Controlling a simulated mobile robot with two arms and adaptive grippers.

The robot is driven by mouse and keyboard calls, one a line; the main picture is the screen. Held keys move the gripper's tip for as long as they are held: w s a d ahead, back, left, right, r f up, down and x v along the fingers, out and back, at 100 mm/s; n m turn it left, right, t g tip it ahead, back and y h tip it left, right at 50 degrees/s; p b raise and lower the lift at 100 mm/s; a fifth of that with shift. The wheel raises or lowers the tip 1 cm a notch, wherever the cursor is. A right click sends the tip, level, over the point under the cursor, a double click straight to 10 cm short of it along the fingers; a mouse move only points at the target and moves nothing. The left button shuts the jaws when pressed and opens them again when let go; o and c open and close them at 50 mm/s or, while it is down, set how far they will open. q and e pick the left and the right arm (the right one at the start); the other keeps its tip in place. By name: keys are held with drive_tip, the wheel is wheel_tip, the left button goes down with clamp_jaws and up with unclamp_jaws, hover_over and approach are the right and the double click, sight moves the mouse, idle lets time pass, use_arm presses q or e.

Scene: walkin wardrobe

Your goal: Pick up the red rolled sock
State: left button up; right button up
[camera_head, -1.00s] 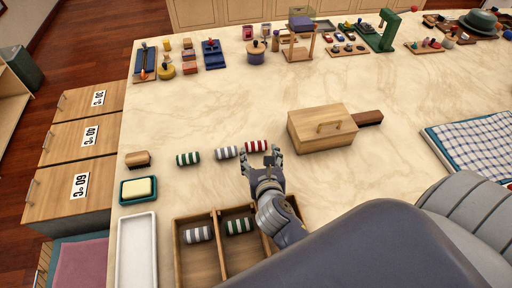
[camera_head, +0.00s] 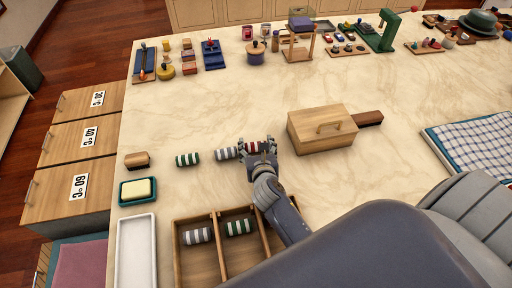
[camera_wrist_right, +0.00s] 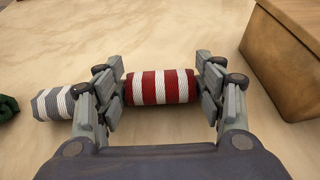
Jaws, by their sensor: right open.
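The red and white striped rolled sock (camera_wrist_right: 160,87) lies on the marble tabletop, between the two open fingers of my right gripper (camera_wrist_right: 163,92) in the right wrist view. The fingers stand at its two ends, very close to them; I cannot tell whether they touch. In the head view my right gripper (camera_head: 259,149) partly covers the red sock (camera_head: 252,147). A grey and white rolled sock (camera_head: 226,153) lies just left of the gripper; it also shows beside the left finger in the wrist view (camera_wrist_right: 52,103). My left gripper is not in view.
A green striped sock (camera_head: 187,160) lies further left. A wooden box (camera_head: 322,130) stands close on the right. A divided wooden tray (camera_head: 205,262) in front holds a grey and a green sock.

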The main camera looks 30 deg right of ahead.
drive_tip(key=c, duration=0.5)
drive_tip(key=shift+c, duration=0.2)
drive_tip(key=shift+r, duration=0.15)
